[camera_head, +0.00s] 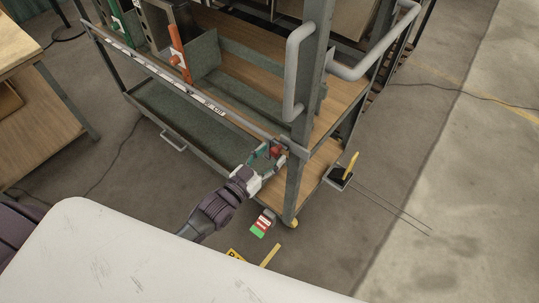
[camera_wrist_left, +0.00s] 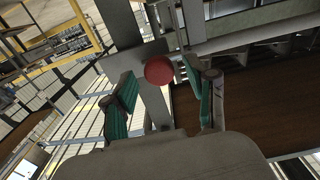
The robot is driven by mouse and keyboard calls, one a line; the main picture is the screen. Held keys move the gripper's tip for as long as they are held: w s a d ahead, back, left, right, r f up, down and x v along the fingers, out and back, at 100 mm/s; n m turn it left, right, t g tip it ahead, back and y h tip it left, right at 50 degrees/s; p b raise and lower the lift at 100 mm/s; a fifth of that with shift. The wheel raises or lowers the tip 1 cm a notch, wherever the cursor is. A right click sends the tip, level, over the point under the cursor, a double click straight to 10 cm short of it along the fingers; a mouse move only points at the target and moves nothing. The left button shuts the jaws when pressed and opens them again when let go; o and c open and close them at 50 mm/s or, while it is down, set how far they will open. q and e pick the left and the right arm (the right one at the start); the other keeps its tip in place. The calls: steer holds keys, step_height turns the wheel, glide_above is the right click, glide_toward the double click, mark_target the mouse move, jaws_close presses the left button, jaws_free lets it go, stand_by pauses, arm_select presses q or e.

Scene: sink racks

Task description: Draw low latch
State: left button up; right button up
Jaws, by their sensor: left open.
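A red round latch knob (camera_head: 276,150) sits at the front corner post of the metal rack cart, at the end of the long front rail. In the left wrist view the knob (camera_wrist_left: 159,70) shows as a red disc ahead of the fingers, a little left of the middle. My left gripper (camera_head: 268,156) is open at the knob. Its teal-padded fingers (camera_wrist_left: 160,92) stand on either side of the knob in that view, with a gap visible around it. I cannot tell whether either finger touches it. My right gripper is not in view.
The cart has a front rail (camera_head: 165,78), a low green-grey tray (camera_head: 185,133) and a grey bent handle (camera_head: 296,75). An orange lever (camera_head: 178,54) stands on its shelf. A wooden table (camera_head: 40,110) is at the left. Floor at the right is mostly clear.

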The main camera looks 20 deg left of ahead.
arm_select(q)
jaws_close()
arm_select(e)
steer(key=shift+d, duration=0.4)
arm_select(q)
steer(key=shift+d, duration=0.1)
steer(key=d, duration=0.1)
steer(key=s+d+p, duration=0.1)
steer(key=d, duration=0.1)
steer(key=shift+s+d, duration=0.2)
steer(key=shift+d, duration=0.1)
steer(key=shift+c, duration=1.9)
jaws_free()
steer(key=o, duration=0.4)
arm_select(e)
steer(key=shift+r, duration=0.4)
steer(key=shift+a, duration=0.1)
